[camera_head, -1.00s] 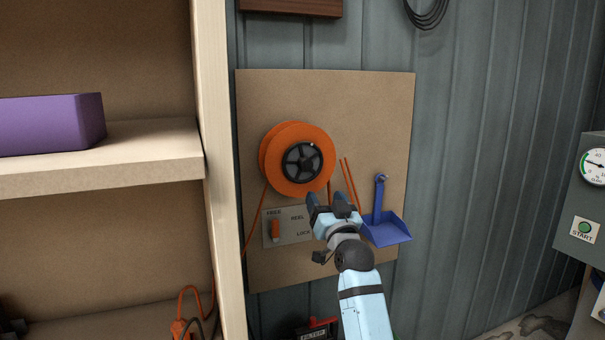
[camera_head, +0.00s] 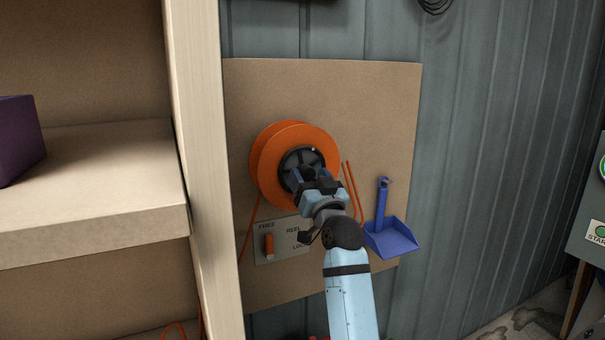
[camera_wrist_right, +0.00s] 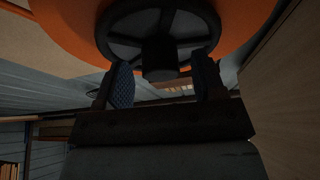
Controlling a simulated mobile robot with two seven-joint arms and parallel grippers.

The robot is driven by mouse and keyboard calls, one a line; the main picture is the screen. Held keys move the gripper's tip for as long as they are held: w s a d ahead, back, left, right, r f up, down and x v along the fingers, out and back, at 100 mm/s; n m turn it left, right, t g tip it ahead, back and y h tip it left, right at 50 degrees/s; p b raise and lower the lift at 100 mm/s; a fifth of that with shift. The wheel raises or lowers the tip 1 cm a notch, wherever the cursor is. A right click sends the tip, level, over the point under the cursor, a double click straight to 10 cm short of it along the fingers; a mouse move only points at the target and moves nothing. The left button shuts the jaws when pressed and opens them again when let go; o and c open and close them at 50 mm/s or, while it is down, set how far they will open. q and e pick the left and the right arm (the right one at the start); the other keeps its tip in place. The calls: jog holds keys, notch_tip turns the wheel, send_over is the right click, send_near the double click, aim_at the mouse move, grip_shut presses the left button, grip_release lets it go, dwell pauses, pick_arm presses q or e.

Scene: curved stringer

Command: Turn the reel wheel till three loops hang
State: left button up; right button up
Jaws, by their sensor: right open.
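The orange reel wheel (camera_head: 271,150) is mounted on a brown board, with a dark spoked hub (camera_head: 302,158) at its middle. My right gripper (camera_head: 307,176) is in front of the hub. In the right wrist view the open fingers (camera_wrist_right: 160,88) stand on either side of a dark knob (camera_wrist_right: 159,60) that sticks out from the hub; I cannot tell whether they touch it. Orange cord (camera_head: 352,182) hangs right of the reel, partly hidden by my gripper, so I cannot tell the loops. More cord (camera_head: 246,228) runs down on the left. My left gripper is not in view.
A blue dustpan (camera_head: 391,237) hangs to the right. A wooden shelf (camera_head: 110,222) stands close on the left.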

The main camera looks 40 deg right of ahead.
jog(key=shift+r, duration=0.1)
jog(key=c, duration=0.9)
jog(key=shift+n, duration=0.4)
